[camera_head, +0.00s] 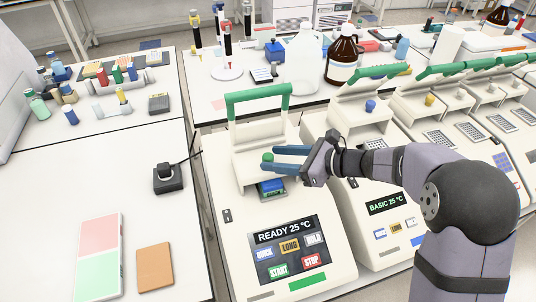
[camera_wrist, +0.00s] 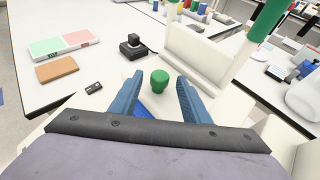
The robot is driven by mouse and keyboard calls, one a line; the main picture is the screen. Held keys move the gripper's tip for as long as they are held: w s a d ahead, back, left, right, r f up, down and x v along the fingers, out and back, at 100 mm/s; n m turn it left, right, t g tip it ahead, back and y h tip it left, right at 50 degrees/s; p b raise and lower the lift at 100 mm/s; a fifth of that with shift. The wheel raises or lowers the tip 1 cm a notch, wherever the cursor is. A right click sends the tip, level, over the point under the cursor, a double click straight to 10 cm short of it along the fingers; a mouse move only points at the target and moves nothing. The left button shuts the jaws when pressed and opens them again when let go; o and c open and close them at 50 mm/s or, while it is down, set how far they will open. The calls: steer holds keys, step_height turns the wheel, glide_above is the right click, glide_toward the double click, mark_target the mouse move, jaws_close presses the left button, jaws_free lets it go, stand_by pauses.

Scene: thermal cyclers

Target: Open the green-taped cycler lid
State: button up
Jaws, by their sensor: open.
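The nearest cycler (camera_head: 226,243) has a green tape strip (camera_head: 300,282) on its front and a screen reading READY 25 °C. Its cream lid (camera_head: 250,135) has a green handle bar on top and appears raised, with a blue block (camera_head: 272,188) visible below it; the exact lid angle is hard to tell. A green knob (camera_head: 268,157) sticks out from the lid side. My gripper (camera_head: 272,160) is open, its blue fingers reaching in from the right. In the wrist view the knob (camera_wrist: 160,79) stands between the spread fingertips, with gaps on both sides.
A second cycler (camera_head: 375,255) reading BASIC 25 °C stands close on the right, with more beyond. A black socket box (camera_head: 168,178) with a cable sits on the left table. Bottles (camera_head: 342,55) and a white jug (camera_head: 303,60) stand behind.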

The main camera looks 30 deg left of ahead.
mark_target(268, 155)
steer(key=shift+p+x, duration=0.4)
steer(key=shift+x, duration=1.2)
jaws_close()
steer(key=shift+w+a, duration=3.45)
steer(key=shift+w, duration=0.05)
steer(key=shift+r, duration=0.1)
jaws_free()
steer(key=shift+d, duration=0.1)
